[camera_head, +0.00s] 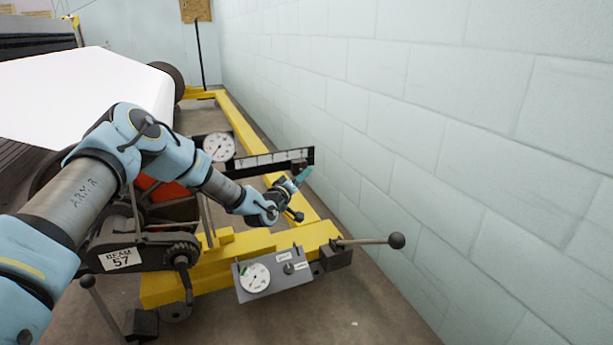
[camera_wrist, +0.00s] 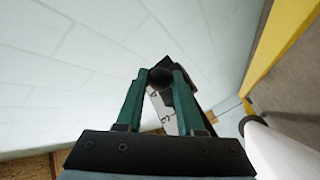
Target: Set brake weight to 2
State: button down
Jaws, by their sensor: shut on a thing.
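The black brake bar with a white marked scale (camera_head: 258,162) runs left to right beside the machine in the head view. The brake weight (camera_head: 299,165) appears as a small dark piece near the bar's right end. My gripper (camera_head: 301,176), with teal fingers, is right at it from below. In the wrist view my gripper (camera_wrist: 160,80) is shut on a round black knob (camera_wrist: 160,76), which seems to belong to the weight. Part of the scale, with what looks like a 3, shows between the fingers. The weight's exact mark cannot be read.
A pale block wall (camera_head: 430,110) stands close on the right. A yellow frame (camera_head: 240,130) runs below the bar. A lever with a dark ball (camera_head: 396,241) sticks out near the front, beside a grey dial panel (camera_head: 272,276). A round dial (camera_head: 219,147) stands left of the bar.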

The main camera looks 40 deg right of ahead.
jog(key=w+a, duration=0.3)
jog(key=a, duration=0.5)
jog(key=c, duration=0.8)
grip_release()
jog(key=v, duration=1)
jog(key=shift+s+a+p, duration=0.1)
jog(key=shift+a+p, duration=0.2)
